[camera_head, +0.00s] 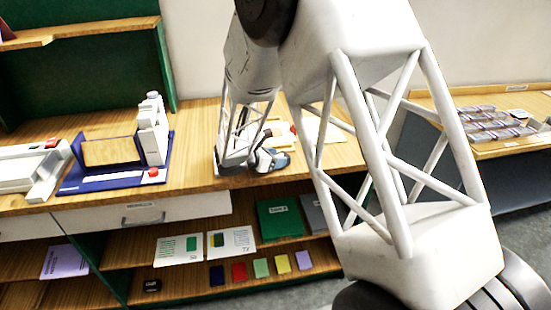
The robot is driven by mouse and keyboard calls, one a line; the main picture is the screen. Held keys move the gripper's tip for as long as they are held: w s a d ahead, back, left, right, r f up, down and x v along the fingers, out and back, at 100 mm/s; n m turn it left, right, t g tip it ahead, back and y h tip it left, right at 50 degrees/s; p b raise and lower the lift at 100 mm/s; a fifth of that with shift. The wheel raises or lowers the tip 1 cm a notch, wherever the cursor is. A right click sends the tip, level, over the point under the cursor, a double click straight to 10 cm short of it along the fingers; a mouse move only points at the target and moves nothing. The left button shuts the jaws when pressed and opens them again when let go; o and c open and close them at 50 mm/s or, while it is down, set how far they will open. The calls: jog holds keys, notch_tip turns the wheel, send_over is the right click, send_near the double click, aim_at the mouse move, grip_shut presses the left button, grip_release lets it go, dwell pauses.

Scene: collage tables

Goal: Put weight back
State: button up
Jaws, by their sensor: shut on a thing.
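No weight shows clearly elsewhere. A small black block with pale lettering (152,286) lies on the lower shelf, and I cannot tell what it is.
A device with a blue base (118,180) and white column stands left of my gripper. A white device (28,170) is farther left. Below are a drawer (140,217) and shelves with cards and coloured blocks. My arm covers the centre right.

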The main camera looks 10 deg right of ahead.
jog(key=shift+f, duration=0.1)
jog(key=o, duration=1.3)
jog(key=shift+c, duration=0.2)
jog(key=shift+a, duration=0.15)
jog(key=v, duration=1.1)
jog(key=shift+s+a+r, duration=0.25)
